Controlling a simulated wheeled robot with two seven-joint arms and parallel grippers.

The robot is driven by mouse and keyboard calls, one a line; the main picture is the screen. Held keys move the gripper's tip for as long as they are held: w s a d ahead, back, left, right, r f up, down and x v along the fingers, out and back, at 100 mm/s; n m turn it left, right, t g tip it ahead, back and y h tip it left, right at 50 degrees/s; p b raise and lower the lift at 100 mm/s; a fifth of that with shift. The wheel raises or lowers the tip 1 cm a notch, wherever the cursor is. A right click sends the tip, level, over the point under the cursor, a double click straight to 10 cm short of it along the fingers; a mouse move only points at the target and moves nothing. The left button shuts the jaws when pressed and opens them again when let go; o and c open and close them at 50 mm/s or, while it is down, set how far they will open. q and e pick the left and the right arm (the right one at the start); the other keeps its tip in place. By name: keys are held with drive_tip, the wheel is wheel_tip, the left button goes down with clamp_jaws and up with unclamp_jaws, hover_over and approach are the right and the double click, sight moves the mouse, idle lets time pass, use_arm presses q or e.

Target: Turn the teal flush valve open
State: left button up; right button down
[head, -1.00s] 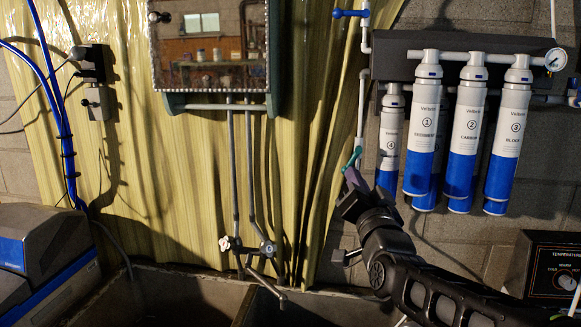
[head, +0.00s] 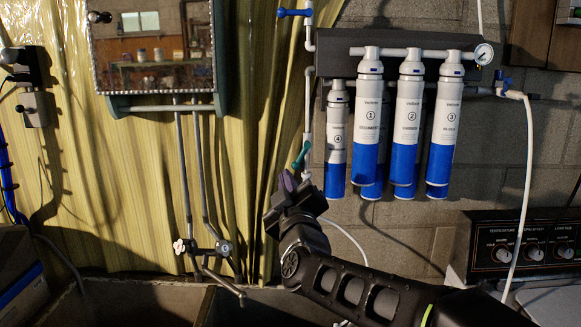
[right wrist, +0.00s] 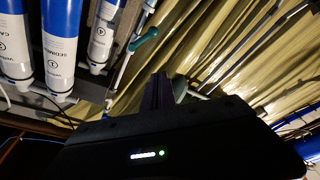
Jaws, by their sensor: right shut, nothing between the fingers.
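The teal flush valve (head: 301,154) sits on the thin white pipe left of the filter housings. Its handle slants, with the upper end to the right. It also shows in the right wrist view (right wrist: 143,40), ahead of the fingers. My right gripper (head: 288,181) is just below and left of the valve in the head view. Its dark purple fingers (right wrist: 160,92) are together and empty. In the right wrist view there is a gap between the fingertips and the handle. My left gripper is out of view.
White and blue filter housings (head: 409,120) hang close on the right of the valve. A blue-handled valve (head: 294,13) is on the pipe above. A yellow curtain (head: 150,190) hangs behind on the left. A control panel (head: 520,250) and white hose (head: 527,170) are at right.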

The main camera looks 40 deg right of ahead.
sight(301, 156)
drive_tip(key=shift+w, duration=0.1)
drive_tip(key=w+d+p, duration=0.4)
drive_tip(key=w+d, duration=0.3)
drive_tip(key=w, duration=0.1)
drive_tip(key=shift+w+d+f, duration=0.3)
drive_tip(key=shift+f, duration=0.15)
